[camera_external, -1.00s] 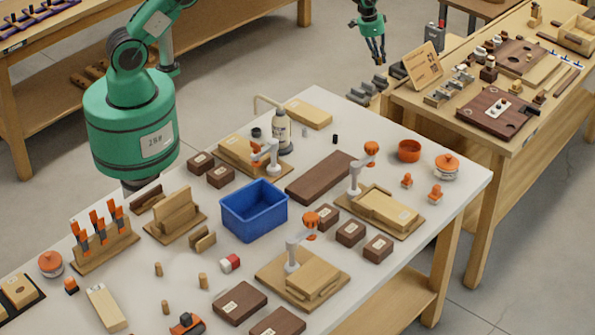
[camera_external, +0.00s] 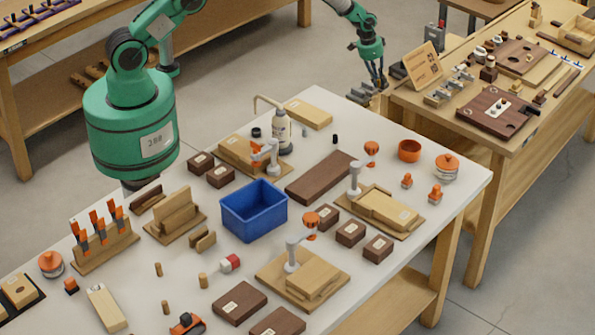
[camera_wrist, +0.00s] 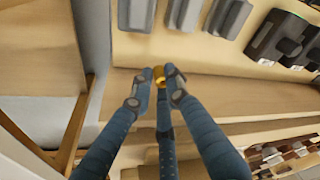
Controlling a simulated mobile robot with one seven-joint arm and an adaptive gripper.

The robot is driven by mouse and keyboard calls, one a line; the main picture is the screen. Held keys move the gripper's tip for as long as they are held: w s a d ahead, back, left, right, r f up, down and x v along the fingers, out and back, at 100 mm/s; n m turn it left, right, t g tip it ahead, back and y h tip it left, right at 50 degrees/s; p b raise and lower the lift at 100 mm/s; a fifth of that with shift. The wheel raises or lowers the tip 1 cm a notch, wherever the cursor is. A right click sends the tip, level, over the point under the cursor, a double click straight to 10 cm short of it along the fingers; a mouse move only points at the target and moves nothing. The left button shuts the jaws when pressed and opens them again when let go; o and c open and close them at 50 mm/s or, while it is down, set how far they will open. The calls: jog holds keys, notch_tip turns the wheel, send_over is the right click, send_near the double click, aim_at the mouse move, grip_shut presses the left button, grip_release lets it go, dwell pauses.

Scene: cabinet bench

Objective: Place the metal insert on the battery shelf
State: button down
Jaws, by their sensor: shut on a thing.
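My gripper (camera_external: 378,86) is low beside the far right bench, at a small stepped wooden rack bearing grey blocks, likely the battery shelf. In the wrist view its three blue-grey fingers (camera_wrist: 160,80) are closed around a small gold-coloured ring-like piece, the metal insert (camera_wrist: 159,76). Only a bit of the insert shows between the fingertips. The wooden shelf (camera_wrist: 230,92) lies behind the fingertips, with bare wood around them. I cannot tell whether the insert touches the shelf. In the external view the insert is too small to make out.
Grey blocks (camera_wrist: 186,12) sit on the upper step, with darker grey ones (camera_wrist: 283,36) at the right. A wooden sign panel (camera_external: 423,65) stands right of my gripper. The near white-topped table holds a blue bin (camera_external: 253,212) and several wooden fixtures.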

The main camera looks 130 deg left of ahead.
jog(key=b, duration=0.1)
send_over(378, 108)
jog(key=shift+s+d+f, duration=0.15)
jog(key=shift+s+f, duration=0.05)
jog(key=shift+f, duration=1.3)
jog(key=shift+s+d+f, duration=0.1)
jog(key=shift+s+f, duration=0.05)
jog(key=shift+f, duration=1.35)
jog(key=shift+f+b, duration=0.5)
jog(key=shift+f, duration=1.4)
jog(key=shift+f, duration=0.1)
jog(key=c, duration=1.7)
grip_release()
jog(key=shift+p+v, duration=1.35)
jog(key=shift+v, duration=4.8)
